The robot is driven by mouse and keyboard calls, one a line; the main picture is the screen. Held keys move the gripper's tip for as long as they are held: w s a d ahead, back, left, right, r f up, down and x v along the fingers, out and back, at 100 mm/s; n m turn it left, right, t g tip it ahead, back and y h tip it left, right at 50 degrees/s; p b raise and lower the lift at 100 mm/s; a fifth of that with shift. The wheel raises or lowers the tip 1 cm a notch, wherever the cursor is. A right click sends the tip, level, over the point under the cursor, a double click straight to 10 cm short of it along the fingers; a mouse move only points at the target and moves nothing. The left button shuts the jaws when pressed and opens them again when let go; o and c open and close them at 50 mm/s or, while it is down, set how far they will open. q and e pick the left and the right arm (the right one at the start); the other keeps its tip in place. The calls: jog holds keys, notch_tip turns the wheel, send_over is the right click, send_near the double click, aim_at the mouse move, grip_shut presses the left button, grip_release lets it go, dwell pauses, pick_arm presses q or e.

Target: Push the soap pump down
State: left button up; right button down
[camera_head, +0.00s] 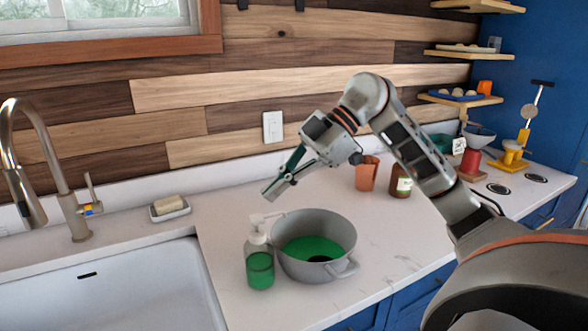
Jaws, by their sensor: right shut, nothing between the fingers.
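The soap pump is a clear bottle (260,269) of green liquid with a white pump head (262,219). It stands upright on the counter, right of the sink and against the left side of a grey pot in the picture. My right gripper (268,194) is shut and empty. It points down and left, with its fingertips just above the pump head in the picture. Whether the tips touch the pump head cannot be told; a small gap shows. My left gripper is not in view.
The grey pot (347,270) with a green inside stands beside the bottle. A soap dish (172,213), a faucet (75,205) and a white sink (120,295) are at left. An orange cup (367,174) and a brown bottle (401,185) stand behind the pot.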

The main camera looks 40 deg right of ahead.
aim_at(261, 216)
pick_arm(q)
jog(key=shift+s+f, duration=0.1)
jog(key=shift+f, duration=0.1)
pick_arm(e)
jog(key=shift+w+f, duration=0.2)
jog(key=shift+f, duration=0.8)
jog(key=shift+w+f, duration=0.2)
jog(key=shift+f, duration=0.75)
jog(key=shift+f, duration=0.1)
